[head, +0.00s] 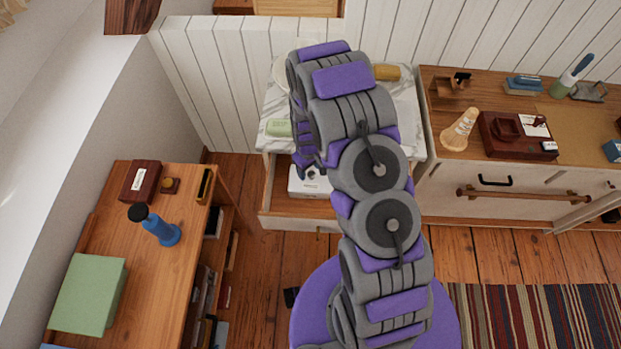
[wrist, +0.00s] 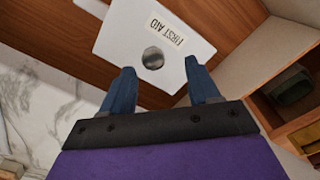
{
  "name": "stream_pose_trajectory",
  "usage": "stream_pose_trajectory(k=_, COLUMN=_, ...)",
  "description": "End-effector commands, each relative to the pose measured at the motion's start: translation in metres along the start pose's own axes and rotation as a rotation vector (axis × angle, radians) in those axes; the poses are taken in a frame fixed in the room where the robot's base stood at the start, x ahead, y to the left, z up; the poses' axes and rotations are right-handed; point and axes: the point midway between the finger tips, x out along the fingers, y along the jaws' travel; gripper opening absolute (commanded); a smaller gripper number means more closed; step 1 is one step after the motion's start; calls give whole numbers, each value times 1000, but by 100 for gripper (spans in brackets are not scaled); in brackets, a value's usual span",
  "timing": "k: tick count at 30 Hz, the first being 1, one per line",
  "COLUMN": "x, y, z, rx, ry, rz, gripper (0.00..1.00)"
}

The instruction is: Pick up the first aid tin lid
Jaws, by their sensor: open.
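The first aid tin lid (wrist: 125,42) is white with a round grey knob (wrist: 153,58) and a "FIRST AID" label. In the wrist view it lies just beyond the fingertips, inside a wooden drawer. In the head view the white lid (head: 312,183) shows in the open drawer (head: 283,208), partly hidden by my arm. My gripper (wrist: 163,82) is open and empty, its two blue fingers spread on either side of the knob's line, with the knob ahead of them. Whether the fingers touch the lid cannot be told. In the head view my gripper is hidden behind my arm.
The marble top (head: 408,100) above the drawer holds a green item (head: 279,128) and an amber cylinder (head: 386,72). A long cabinet (head: 500,185) stands at right.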

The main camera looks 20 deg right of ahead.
Motion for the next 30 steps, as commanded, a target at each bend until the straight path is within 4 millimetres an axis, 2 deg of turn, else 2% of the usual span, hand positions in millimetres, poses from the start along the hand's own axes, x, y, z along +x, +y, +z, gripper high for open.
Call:
stream_pose_trajectory(k=10, x=45, y=10, z=2, rx=3, ry=3, rz=-8, gripper=61)
stream_pose_trajectory(k=18, x=48, y=6, z=-1, rx=1, ry=1, rz=-2, gripper=61)
stream_pose_trajectory(k=30, x=48, y=8, z=0, rx=2, ry=3, rz=-5, gripper=23)
